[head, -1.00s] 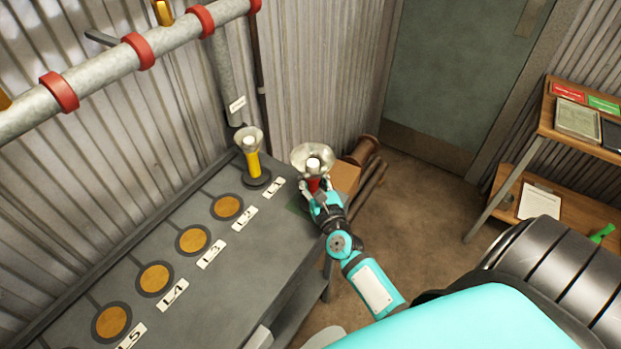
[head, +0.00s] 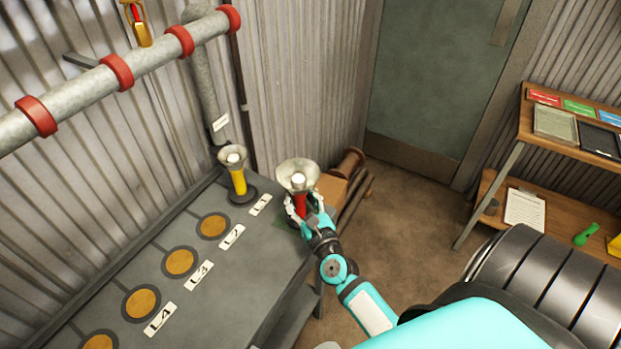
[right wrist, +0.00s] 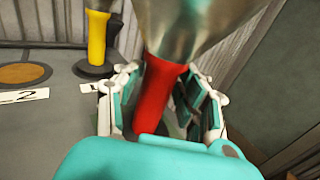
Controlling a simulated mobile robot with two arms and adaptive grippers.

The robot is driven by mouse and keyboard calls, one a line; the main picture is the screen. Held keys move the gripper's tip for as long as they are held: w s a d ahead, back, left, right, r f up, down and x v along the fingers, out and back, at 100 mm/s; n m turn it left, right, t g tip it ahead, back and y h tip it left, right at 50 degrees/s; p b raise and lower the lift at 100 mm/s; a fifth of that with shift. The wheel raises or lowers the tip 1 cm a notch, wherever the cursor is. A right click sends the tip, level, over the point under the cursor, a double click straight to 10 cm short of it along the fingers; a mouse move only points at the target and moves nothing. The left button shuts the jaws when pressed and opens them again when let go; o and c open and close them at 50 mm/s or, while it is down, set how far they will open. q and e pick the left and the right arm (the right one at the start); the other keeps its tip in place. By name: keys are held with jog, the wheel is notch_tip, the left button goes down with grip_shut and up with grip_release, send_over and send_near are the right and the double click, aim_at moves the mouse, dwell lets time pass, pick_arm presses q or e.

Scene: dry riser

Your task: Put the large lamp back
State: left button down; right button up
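A red lamp (head: 300,204) with a wide metal flared top is upright at the bench's far right corner. It is larger than the yellow lamp (head: 238,181). My right gripper (head: 305,213) is around its red handle. In the right wrist view the fingers (right wrist: 163,103) stand on both sides of the red handle (right wrist: 158,95), spread, with a gap on the right; contact on the left is unclear. The lamp's foot is mostly hidden by my gripper. My left gripper is out of view.
The grey bench (head: 245,270) has a row of round orange spots (head: 180,262) with labels. The yellow lamp stands by label L1. A pipe with red rings (head: 118,72) runs above. A wooden shelf (head: 565,140) stands right, with open floor between.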

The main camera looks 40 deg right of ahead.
jog(key=b+v, duration=0.2)
jog(key=v, duration=0.7)
jog(key=shift+s, duration=0.35)
